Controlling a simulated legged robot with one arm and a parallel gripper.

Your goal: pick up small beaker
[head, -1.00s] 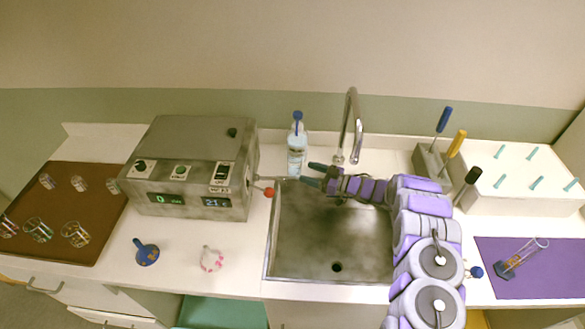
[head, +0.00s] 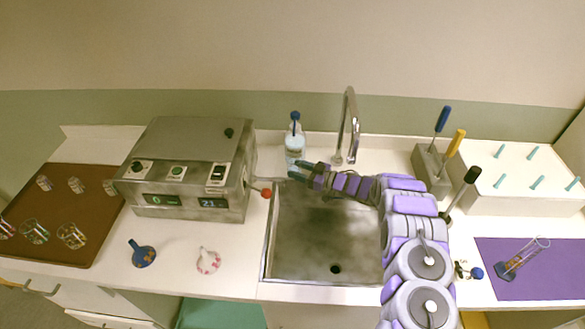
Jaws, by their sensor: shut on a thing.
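Small clear beakers stand in a back row on the brown tray (head: 60,258) at the left, one of them in the middle (head: 77,185). Larger clear beakers, one at the right end (head: 72,235), stand in the row in front. My gripper (head: 296,172) is far from them, behind the sink's back left corner. Its fingers are around the lower part of the clear bottle with a blue top (head: 294,143) and shut on it. The bottle is upright, and its base is partly hidden by the fingers.
A grey machine (head: 190,165) with a red-knobbed lever stands left of my gripper. The tap (head: 350,125) rises close to the right, behind the sink (head: 325,235). A blue funnel-like item (head: 142,254) and a pink-white ring (head: 208,260) lie on the front counter.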

